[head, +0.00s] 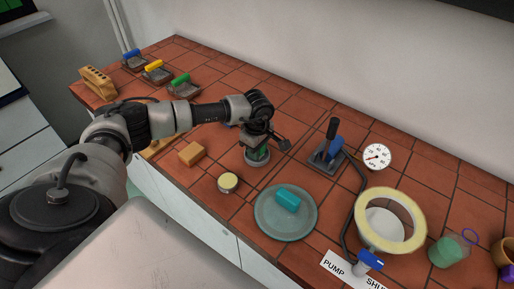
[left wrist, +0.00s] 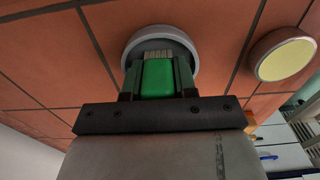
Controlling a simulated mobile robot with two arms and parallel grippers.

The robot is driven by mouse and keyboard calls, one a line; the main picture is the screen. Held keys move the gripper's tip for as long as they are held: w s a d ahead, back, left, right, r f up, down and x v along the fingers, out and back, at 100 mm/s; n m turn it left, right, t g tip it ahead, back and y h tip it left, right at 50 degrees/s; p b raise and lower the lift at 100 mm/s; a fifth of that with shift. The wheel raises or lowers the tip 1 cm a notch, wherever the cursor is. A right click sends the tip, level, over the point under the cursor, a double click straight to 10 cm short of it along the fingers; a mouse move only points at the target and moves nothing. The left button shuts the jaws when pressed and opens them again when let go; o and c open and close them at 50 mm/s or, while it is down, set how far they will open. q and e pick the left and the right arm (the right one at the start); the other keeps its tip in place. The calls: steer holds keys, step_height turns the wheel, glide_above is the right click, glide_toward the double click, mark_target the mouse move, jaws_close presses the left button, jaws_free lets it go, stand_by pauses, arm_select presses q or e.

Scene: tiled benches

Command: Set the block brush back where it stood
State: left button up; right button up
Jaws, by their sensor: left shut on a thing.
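The block brush, a green block with pale bristles, is between the fingers of my left gripper (head: 257,143). It shows best in the left wrist view (left wrist: 157,78), with the bristles pointing toward a round grey dish (left wrist: 158,33). In the head view the green block (head: 257,154) is partly covered by the fingers, just over the dish (head: 258,163) on the tiled bench. I cannot tell whether the bristles touch the dish. My left gripper is shut on the brush. My right gripper is not in view.
A yellow-topped round tin (head: 228,182) and a tan block (head: 192,153) lie left of the dish. A teal plate (head: 266,220) with a teal block is in front. Several coloured-handled tools sit at the far left.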

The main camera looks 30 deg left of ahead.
arm_select(q)
steer(key=shift+f+b, duration=0.3)
steer(key=o, duration=0.9)
steer(key=shift+r, duration=0.1)
steer(key=shift+r+p, duration=0.25)
steer(key=shift+p, duration=0.2)
steer(key=r+b, duration=0.2)
steer(key=r, duration=0.1)
steer(key=r+b, duration=0.1)
steer(key=shift+w+a+r, duration=0.1)
steer(key=shift+w+r, duration=0.15)
steer(key=shift+w, duration=0.15)
steer(key=r, duration=0.5)
steer(key=shift+s+d, duration=0.2)
steer(key=shift+s, duration=0.1)
steer(key=shift+w+a+r+b, duration=0.1)
steer(key=shift+w+r+b, duration=0.05)
steer(key=shift+r+b, duration=0.2)
steer(key=shift+r, duration=0.15)
